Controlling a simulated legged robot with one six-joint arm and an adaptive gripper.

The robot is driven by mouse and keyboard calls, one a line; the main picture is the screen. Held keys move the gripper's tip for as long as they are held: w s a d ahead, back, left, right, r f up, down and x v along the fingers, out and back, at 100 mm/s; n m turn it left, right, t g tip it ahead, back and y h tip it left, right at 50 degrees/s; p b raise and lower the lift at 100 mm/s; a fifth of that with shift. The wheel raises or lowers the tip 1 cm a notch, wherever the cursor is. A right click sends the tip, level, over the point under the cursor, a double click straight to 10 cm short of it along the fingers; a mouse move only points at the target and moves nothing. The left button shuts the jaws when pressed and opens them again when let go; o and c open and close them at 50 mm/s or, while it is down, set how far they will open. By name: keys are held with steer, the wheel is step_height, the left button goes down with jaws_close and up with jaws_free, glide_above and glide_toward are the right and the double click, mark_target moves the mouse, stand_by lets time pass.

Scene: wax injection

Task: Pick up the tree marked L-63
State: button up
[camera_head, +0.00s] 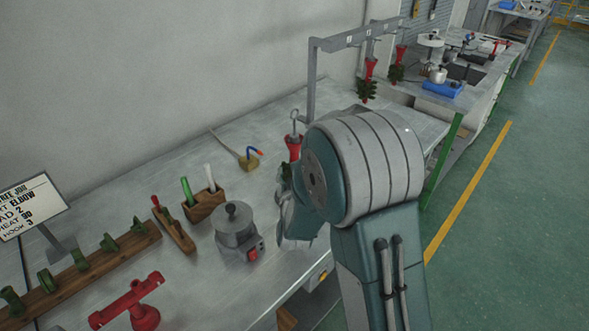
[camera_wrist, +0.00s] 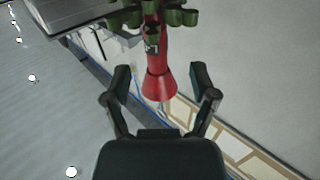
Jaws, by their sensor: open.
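A tree with a red stem and cone (camera_wrist: 158,82) and green pieces (camera_wrist: 150,16) is close ahead in the wrist view. It has a small dark tag whose lettering is too small to read. My gripper (camera_wrist: 160,76) is open, with one finger on each side of the red cone; contact cannot be told. In the head view a red tree (camera_head: 293,146) with a metal ring on top shows beside my arm, partly hidden by it. Two more red and green trees (camera_head: 369,72) (camera_head: 398,58) hang from the rack.
The grey hook rack (camera_head: 311,80) stands on the metal bench (camera_head: 120,180). A grey pot (camera_head: 236,230), tool holder (camera_head: 203,205), wooden rail of green pieces (camera_head: 85,272), red stand (camera_head: 143,315) and sign reading "ELBOW" and "HOOK 3" (camera_head: 32,207) occupy the left. The green floor (camera_head: 510,210) is clear.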

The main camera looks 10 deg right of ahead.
steer(key=w, duration=0.2)
steer(key=w+d, duration=0.1)
steer(key=w, duration=0.2)
steer(key=shift+w+d, duration=0.25)
steer(key=shift+w, duration=0.1)
jaws_close()
